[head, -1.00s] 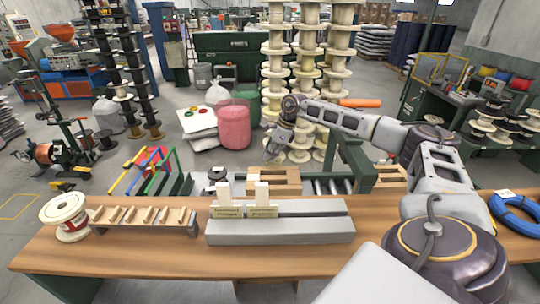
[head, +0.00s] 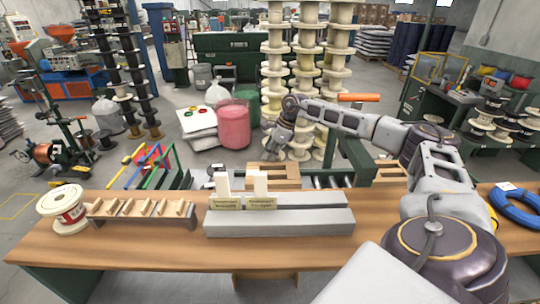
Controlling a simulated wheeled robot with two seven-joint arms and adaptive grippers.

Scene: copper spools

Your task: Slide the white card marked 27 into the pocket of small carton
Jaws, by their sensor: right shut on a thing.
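My right gripper (head: 269,152) is shut and reaches down at the near edge of the roller conveyor, beyond the bench. The thing in its jaws is too small and pale to make out clearly; it looks like a white card, and no number is readable. Brown cartons sit below and behind the fingers; the nearer one (head: 287,171) is just right of the gripper. A pocket on it cannot be made out. Two other white cards, a left one (head: 223,185) and a right one (head: 260,184), stand upright in the grey slotted block (head: 280,222). My left gripper is out of view.
The wooden bench (head: 150,245) holds a white spool (head: 65,209), a wooden rack (head: 140,215) and a blue cable coil (head: 518,207). A green conveyor post (head: 354,160) stands right of the gripper. A pink bin (head: 234,127) and tall spool stacks stand behind.

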